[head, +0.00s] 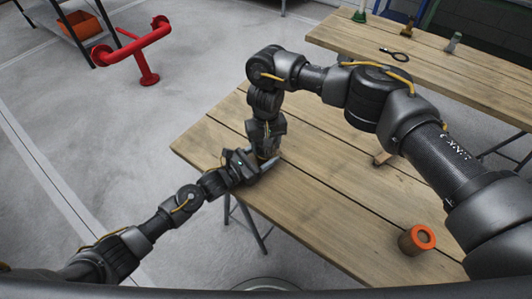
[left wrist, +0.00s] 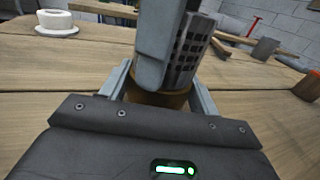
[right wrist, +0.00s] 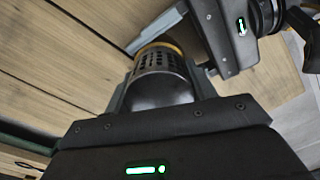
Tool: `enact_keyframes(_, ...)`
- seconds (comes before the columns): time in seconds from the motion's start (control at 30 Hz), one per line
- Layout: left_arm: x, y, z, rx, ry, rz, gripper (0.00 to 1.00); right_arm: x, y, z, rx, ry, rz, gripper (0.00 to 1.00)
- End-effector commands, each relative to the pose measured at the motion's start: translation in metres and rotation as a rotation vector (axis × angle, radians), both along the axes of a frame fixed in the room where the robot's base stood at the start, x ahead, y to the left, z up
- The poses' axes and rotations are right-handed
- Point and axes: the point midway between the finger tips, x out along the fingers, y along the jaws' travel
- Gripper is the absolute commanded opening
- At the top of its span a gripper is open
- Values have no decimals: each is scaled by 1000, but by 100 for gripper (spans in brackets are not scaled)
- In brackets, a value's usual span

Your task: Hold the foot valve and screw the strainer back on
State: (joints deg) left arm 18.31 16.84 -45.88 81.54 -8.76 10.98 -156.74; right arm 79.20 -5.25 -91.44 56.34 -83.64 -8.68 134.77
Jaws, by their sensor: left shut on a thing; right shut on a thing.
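The strainer (right wrist: 162,72) is a grey metal cylinder with rows of slots. My right gripper (right wrist: 160,98) is shut around it, one finger on each side. The foot valve (left wrist: 158,97) is a brass body, mostly hidden; my left gripper (left wrist: 160,88) is shut on it low over the table. The strainer (left wrist: 191,48) stands above the brass body in the left wrist view, and a brass rim (right wrist: 160,47) shows at its end in the right wrist view. They look in line and touching; the thread is hidden. In the head view both grippers meet at the near table's left part.
A second table (head: 440,75) stands behind. A red pipe stand (head: 140,50) is on the floor.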

Motion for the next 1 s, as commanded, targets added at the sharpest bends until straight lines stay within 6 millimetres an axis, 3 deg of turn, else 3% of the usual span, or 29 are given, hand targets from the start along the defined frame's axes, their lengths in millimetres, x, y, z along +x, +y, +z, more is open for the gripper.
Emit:
enact_keyframes(0.1,-1,-1,1,-2,-2,-3,0,1,-1,0,-1,-4,-233,28)
enact_keyframes(0.23,-1,-1,1,-2,-2,-3,0,1,-1,0,-1,-4,-394,28)
enact_keyframes(0.6,-1,0,1,-2,-2,-2,0,1,-1,0,-2,-3,-448,28)
enact_keyframes(0.63,-1,0,1,-2,-1,-2,0,1,-1,0,-2,-3,-448,58)
enact_keyframes(0.7,-1,0,1,-2,-1,-2,0,1,-1,0,-2,-3,-447,67)
enact_keyframes(0.8,0,0,1,-2,-1,-1,0,1,-1,0,-1,-1,-446,77)
enact_keyframes(1.0,0,0,1,-2,-1,-1,0,0,-1,0,-1,0,-445,77)
